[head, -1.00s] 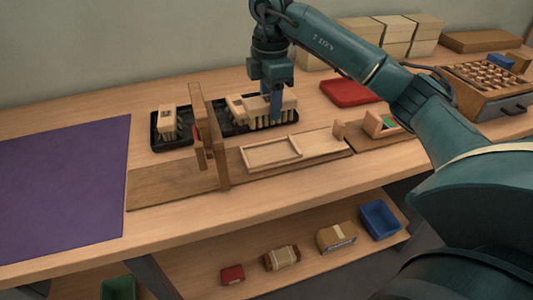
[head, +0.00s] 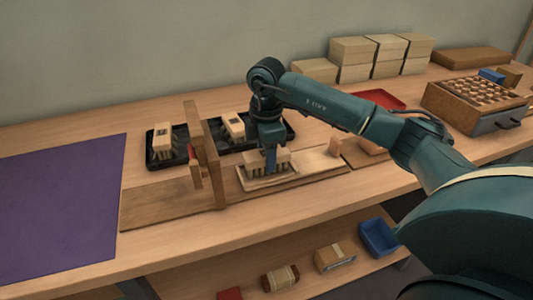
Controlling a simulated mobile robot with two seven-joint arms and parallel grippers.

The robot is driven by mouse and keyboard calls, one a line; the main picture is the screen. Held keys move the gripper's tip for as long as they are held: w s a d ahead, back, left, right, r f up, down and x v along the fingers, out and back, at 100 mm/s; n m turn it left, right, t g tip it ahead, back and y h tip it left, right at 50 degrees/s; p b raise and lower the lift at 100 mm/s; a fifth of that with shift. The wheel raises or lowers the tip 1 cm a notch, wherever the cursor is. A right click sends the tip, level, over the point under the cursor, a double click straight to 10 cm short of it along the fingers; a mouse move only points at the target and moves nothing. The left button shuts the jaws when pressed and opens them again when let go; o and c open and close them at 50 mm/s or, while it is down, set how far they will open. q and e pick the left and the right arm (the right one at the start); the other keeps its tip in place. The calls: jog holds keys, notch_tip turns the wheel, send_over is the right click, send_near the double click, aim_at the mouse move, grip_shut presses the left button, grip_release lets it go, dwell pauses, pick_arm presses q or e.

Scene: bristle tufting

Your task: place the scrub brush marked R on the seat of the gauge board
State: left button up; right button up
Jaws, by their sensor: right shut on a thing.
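My right gripper (head: 270,163) is shut on a wooden scrub brush (head: 283,160) with dark bristles pointing down. The brush is at the framed seat (head: 249,185) of the gauge board (head: 318,162), over or inside its low rim. I cannot tell whether the bristles touch the seat floor. The gripper covers part of the brush, and no letter on it can be read. Two other brushes stand in the black tray (head: 190,162) behind: one at its left (head: 163,135), one near its middle (head: 234,125). My left gripper is not in view.
A wooden upright (head: 208,150) stands just left of the seat, on a brown board (head: 165,200). A purple mat (head: 60,205) covers the table's left. A red tray (head: 385,98) and stacked boxes (head: 352,52) are behind my right arm. A peg-holed box (head: 475,100) stands at right.

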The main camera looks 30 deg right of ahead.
jog(key=o, duration=0.5)
jog(key=shift+f, duration=0.15)
jog(key=o, duration=0.4)
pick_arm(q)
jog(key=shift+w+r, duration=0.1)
pick_arm(e)
jog(key=shift+o, duration=0.2)
jog(key=shift+r, duration=0.45)
pick_arm(q)
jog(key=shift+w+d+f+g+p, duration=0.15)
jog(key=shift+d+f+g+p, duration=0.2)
jog(key=shift+p, duration=0.35)
pick_arm(e)
notch_tip(320, 180, up, 12)
jog(key=shift+f, duration=0.25)
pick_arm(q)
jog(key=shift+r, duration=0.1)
